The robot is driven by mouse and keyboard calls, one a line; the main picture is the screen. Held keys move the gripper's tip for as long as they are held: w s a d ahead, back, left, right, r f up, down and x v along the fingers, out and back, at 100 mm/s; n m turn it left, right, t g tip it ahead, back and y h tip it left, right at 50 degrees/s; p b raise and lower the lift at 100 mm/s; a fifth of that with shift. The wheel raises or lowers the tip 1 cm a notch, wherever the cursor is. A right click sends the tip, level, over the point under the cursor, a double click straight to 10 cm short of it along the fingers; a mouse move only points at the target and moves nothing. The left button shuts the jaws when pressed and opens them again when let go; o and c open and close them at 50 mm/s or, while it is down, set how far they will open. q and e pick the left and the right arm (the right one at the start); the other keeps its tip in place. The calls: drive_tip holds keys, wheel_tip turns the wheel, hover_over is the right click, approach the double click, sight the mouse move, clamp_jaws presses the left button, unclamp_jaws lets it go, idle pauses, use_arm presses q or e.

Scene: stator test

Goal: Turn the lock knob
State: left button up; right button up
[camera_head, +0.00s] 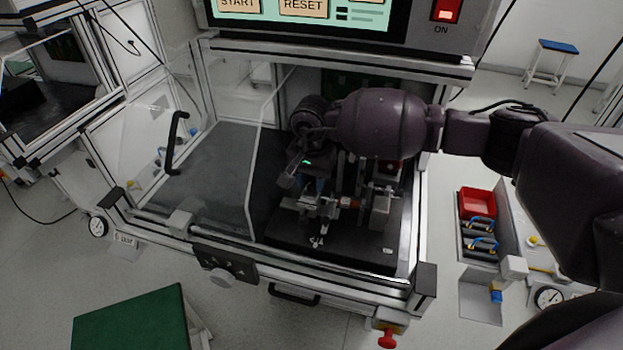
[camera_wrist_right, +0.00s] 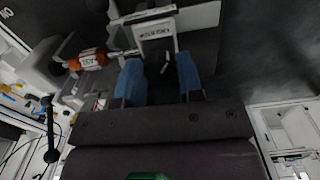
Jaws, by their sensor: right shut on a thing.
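My right arm reaches from the right into the test cabinet. In the head view its gripper (camera_head: 311,185) is low over the fixture (camera_head: 338,205) on the dark base. In the right wrist view the two blue fingertips (camera_wrist_right: 160,82) are closed in on a narrow piece at the lock knob (camera_wrist_right: 163,67), in front of a pale block with dark lettering (camera_wrist_right: 157,35). The knob is mostly hidden by the fingers, and its turn angle is not clear. An orange labelled part (camera_wrist_right: 90,60) lies left of the fingers. My left gripper does not show.
A clear panel (camera_head: 255,165) stands close left of the gripper. The control box (camera_head: 300,20) overhangs the cabinet. The cabinet floor on the left (camera_head: 205,170) is clear. A red tray (camera_head: 477,203) sits outside on the right, and a green-topped stool (camera_head: 135,320) stands in front.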

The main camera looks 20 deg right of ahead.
sight(312, 182)
drive_tip(key=shift+m, duration=0.7)
drive_tip(key=o, duration=0.9)
wheel_tip(312, 182, up, 11)
drive_tip(key=shift+f+b, duration=0.1)
drive_tip(key=shift+b, duration=0.4)
